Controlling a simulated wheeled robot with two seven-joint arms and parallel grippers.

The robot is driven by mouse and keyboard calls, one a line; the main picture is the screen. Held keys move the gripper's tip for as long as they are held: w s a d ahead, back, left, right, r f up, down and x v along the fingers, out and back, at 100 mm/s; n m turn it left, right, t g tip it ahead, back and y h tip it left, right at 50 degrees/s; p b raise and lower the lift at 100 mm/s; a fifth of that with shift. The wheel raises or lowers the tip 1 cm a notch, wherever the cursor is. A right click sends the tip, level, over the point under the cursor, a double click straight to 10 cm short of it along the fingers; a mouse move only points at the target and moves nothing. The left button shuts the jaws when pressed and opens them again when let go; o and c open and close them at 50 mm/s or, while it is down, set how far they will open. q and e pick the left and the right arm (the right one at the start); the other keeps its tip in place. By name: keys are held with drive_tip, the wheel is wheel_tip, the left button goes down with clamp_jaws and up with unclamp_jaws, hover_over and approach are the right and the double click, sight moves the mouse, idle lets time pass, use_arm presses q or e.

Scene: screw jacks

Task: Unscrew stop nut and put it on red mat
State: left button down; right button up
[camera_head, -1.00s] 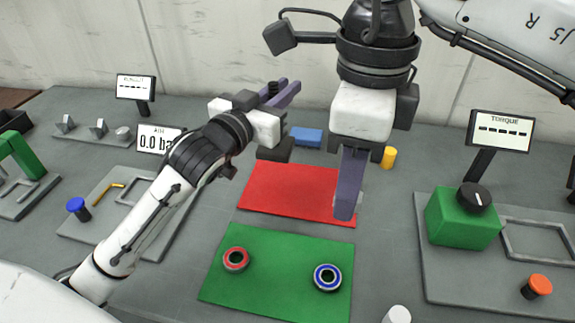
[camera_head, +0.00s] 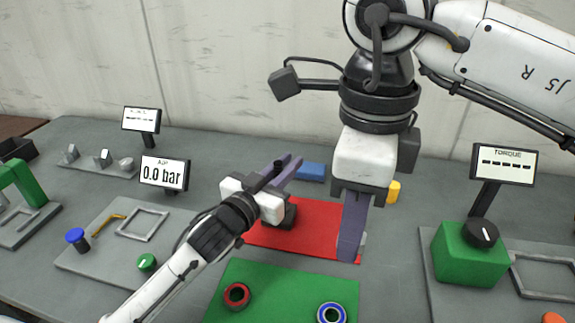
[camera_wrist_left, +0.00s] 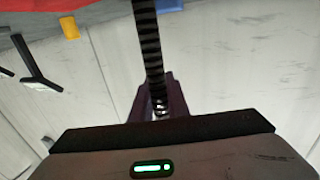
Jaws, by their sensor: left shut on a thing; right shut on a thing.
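My left gripper (camera_head: 288,168), with purple fingers, is above the red mat (camera_head: 312,235). It is shut on a black threaded rod, whose dark end (camera_head: 278,164) shows between the fingers. In the left wrist view the threaded rod (camera_wrist_left: 150,50) runs up from between the purple fingers (camera_wrist_left: 160,95). My right gripper (camera_head: 350,255) points down over the right part of the red mat. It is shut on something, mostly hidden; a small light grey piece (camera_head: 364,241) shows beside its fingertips. I cannot tell whether that is the stop nut.
A green mat (camera_head: 280,290) in front carries a red ring (camera_head: 236,296) and a blue ring (camera_head: 331,313). Behind are a blue block (camera_head: 311,171) and a yellow piece (camera_head: 393,191). A green block with a knob (camera_head: 470,256) stands right. The red mat's visible surface is clear.

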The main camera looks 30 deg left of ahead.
use_arm(q)
drive_tip(key=shift+r, duration=0.15)
drive_tip(key=c, duration=2.1)
unclamp_jaws()
drive_tip(key=shift+f, duration=0.3)
drive_tip(key=o, duration=0.4)
drive_tip(key=shift+r, duration=0.15)
